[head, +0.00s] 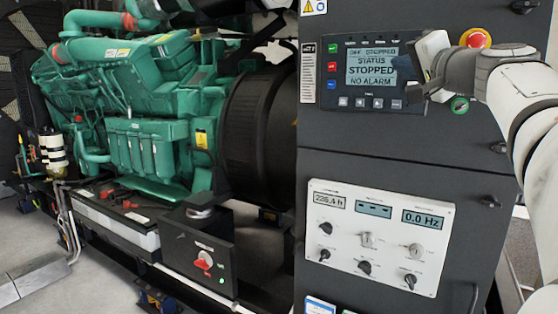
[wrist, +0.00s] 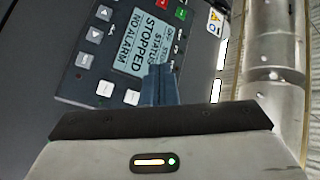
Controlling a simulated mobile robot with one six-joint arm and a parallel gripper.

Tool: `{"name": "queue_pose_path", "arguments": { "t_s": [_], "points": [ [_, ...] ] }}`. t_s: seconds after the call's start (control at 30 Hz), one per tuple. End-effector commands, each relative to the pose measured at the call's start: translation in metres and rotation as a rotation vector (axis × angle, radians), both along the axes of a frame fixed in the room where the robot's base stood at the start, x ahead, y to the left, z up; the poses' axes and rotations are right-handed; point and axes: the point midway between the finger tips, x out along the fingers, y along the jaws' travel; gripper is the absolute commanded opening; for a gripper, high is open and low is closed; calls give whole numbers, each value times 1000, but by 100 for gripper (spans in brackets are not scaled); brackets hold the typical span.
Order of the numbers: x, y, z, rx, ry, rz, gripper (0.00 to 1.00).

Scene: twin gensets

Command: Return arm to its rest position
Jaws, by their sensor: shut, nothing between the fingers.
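My gripper (head: 411,88) is in front of the right side of the controller panel (head: 356,110) on the dark cabinet. In the wrist view its fingers (wrist: 159,84) are together with nothing between them, and they overlap the controller's screen (wrist: 146,41). The screen reads "STOPPED" and "NO ALARM". I cannot tell whether the fingertips touch the panel. My white arm (head: 530,110) reaches in from the right edge of the head view.
A red emergency stop button (head: 475,39) and a green knob (head: 460,104) sit close to my wrist. A white gauge panel (head: 375,236) with several knobs is below. A green engine (head: 140,110) stands at left, with a red switch (head: 203,262) on a black box. Grey floor shows lower left.

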Motion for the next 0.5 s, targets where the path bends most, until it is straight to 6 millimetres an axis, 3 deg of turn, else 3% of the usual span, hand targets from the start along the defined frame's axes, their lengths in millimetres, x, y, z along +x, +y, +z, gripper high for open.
{"name": "queue_pose_path", "arguments": {
  "t_s": [0.13, 0.27, 0.37, 0.5],
  "points": [
    [-1, 48, -94, -102, 233, 74, 0],
    [-21, 88, -185, -223, 452, 148, 0],
    [-49, 112, -253, -334, 613, 207, 0],
    [-102, 136, -344, -514, 827, 292, 0]
  ]
}}
